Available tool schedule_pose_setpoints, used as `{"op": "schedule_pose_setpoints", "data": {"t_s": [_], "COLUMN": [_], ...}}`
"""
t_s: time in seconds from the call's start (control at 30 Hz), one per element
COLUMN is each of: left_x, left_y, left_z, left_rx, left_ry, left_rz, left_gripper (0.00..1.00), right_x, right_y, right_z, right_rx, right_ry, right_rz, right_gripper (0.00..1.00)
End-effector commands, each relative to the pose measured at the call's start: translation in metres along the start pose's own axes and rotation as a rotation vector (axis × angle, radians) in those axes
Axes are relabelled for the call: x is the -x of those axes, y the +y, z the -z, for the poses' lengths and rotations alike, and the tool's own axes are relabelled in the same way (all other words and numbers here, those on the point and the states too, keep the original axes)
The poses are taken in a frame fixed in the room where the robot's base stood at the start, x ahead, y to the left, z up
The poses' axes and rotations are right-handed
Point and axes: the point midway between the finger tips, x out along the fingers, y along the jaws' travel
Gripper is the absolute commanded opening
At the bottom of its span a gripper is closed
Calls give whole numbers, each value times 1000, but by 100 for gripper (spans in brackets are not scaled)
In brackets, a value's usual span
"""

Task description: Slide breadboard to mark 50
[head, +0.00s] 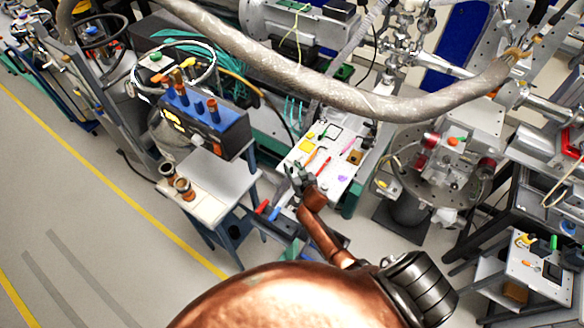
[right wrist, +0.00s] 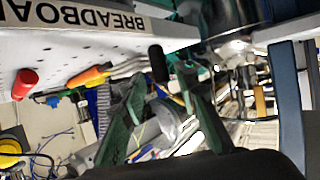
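The breadboard (head: 336,160) is a white plate carrying small tools and coloured items, at the middle of the head view. In the right wrist view a white perforated plate (right wrist: 90,48) with an upside-down "BREADBOARD" label (right wrist: 85,17) fills the upper left. My right gripper (head: 299,178) is at the near left edge of the breadboard in the head view. In the right wrist view its green fingers (right wrist: 160,78) are spread apart. A short black knob (right wrist: 157,63) shows between the fingertips; I cannot tell whether they touch it. No mark 50 is readable. My left gripper is out of view.
A small white side table (head: 215,190) with copper-coloured parts stands left of the breadboard. A dark box with blue fittings (head: 205,130) is behind it. A thick grey hose (head: 300,75) crosses above. A round flange stand (head: 435,175) is to the right. Floor at left is clear.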

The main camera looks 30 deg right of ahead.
Motion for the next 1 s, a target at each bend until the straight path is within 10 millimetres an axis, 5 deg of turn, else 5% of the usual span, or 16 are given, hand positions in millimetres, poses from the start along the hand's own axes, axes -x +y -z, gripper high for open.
{"op": "schedule_pose_setpoints", "data": {"t_s": [0.27, 0.8, 1.0], "left_x": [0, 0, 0], "left_y": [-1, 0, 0], "left_z": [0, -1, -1], "left_rx": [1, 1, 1], "left_ry": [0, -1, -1], "left_rz": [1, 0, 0], "left_gripper": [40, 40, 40], "right_x": [8, 100, 118], "right_y": [0, 0, 0], "right_z": [-2, -1, 0], "right_rx": [1, 0, 0], "right_ry": [-2, -1, 0], "right_rz": [-1, 0, 1], "right_gripper": [28, 28, 28]}}
